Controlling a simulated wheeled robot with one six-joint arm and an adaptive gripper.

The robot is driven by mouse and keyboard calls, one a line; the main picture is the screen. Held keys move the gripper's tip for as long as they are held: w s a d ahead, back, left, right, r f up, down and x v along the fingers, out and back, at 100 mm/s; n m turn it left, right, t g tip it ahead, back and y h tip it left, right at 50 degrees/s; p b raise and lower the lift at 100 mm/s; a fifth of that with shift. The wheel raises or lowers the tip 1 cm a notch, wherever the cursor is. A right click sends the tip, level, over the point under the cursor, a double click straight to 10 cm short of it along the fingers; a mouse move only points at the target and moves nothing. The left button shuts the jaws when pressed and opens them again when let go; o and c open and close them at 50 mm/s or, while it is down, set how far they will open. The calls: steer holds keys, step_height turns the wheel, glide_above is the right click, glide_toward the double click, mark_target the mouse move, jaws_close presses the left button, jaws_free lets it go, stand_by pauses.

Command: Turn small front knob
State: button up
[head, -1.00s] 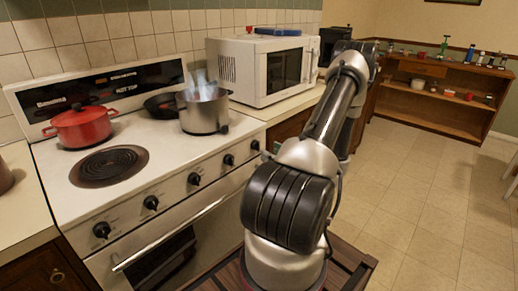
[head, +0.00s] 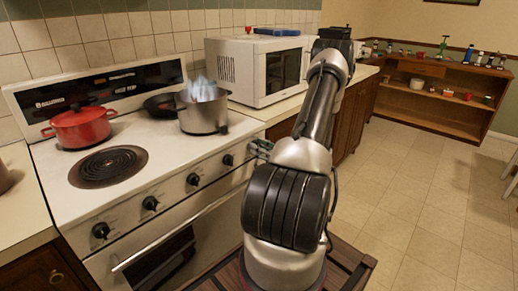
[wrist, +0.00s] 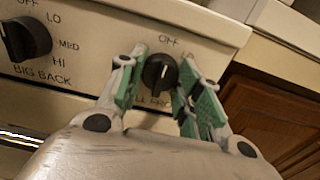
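The small front knob (wrist: 160,74) is a round black dial with a pale pointer line on the stove's front panel. Its label below is partly hidden by my gripper; "OFF" shows above it. My gripper (wrist: 163,60) has its green-padded fingers apart, one on each side of the knob, with narrow gaps visible beside it. In the head view my gripper (head: 261,149) is at the right end of the stove's knob row and covers this knob.
The big back knob (wrist: 26,39) is to the left. Other black knobs (head: 193,179) line the panel above the oven handle (head: 150,247). A steaming steel pot (head: 203,112) and a red pot (head: 80,128) stand on the stove. Wooden cabinets (wrist: 265,120) are to the right.

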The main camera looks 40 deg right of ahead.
steer(key=shift+m, duration=0.7)
steer(key=o, duration=1.1)
steer(key=shift+c, duration=0.2)
steer(key=s, duration=1.2)
steer(key=shift+d, duration=0.45)
